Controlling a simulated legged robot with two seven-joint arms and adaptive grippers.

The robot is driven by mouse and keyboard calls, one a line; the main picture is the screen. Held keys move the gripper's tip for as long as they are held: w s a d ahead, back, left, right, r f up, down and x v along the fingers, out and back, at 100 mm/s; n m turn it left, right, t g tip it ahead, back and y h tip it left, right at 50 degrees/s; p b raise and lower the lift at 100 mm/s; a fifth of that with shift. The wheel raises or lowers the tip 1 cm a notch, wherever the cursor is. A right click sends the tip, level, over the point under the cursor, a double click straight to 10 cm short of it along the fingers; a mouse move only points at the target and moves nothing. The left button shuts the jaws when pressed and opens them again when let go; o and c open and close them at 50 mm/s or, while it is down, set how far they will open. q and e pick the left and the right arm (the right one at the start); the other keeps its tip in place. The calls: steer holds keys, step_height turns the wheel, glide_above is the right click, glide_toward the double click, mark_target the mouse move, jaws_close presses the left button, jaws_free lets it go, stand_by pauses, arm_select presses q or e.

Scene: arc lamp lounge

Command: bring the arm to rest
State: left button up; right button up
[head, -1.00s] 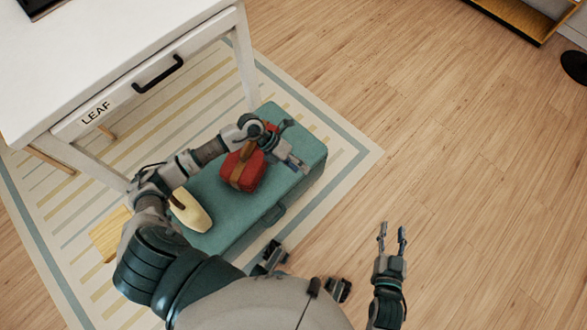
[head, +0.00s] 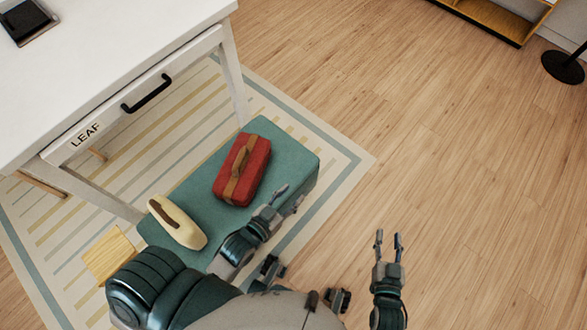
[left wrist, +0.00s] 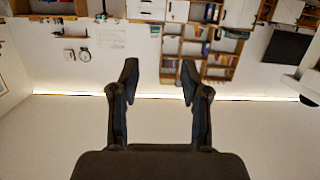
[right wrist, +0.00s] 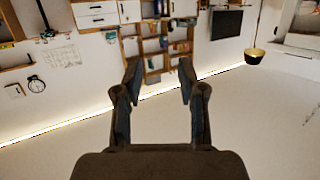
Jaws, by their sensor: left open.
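My left gripper (head: 285,202) is open and empty in the head view, just in front of the right part of a teal bench (head: 297,160). Its arm is folded in close to my body. In the left wrist view its two fingers (left wrist: 157,85) stand apart with nothing between them. My right gripper (head: 388,243) is open and empty over the wooden floor, its fingers pointing away from me. In the right wrist view its fingers (right wrist: 160,85) are also apart.
A red case (head: 259,170) with a brown strap and a cream object (head: 186,228) with a brown strip rest on the bench. A white table (head: 120,50) with a drawer marked LEAF stands at left.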

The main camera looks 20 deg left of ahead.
arm_select(q)
steer(key=s+a+f+g+y+p, duration=0.1)
steer(key=s+f+g+y+p, duration=0.15)
steer(key=f+g+p, duration=0.8)
arm_select(e)
steer(key=s+d+f+g+h+b, duration=0.25)
steer(key=f+g, duration=0.25)
steer(key=f, duration=0.9)
arm_select(q)
steer(key=s+a+f+g+p, duration=0.1)
steer(key=s+a+f+p, duration=0.1)
steer(key=s+f, duration=0.7)
steer(key=s+a+f+g+y+p, duration=0.1)
steer(key=s+a+f+g+p, duration=0.1)
steer(key=s+f, duration=0.7)
steer(key=shift+a+p, duration=0.8)
steer(key=shift+p, duration=0.3)
steer(key=shift+f, duration=0.1)
steer(key=shift+c, duration=0.4)
arm_select(e)
steer(key=s+d+f+g, duration=0.2)
steer(key=s+f+g, duration=0.2)
steer(key=s+f, duration=0.3)
steer(key=s+d+f+g+h, duration=0.1)
steer(key=s+d+f+g, duration=0.1)
steer(key=s+f+g, duration=0.2)
steer(key=s+f, duration=0.3)
steer(key=s, duration=0.4)
steer(key=shift+d+f, duration=0.15)
steer(key=shift+f, duration=0.2)
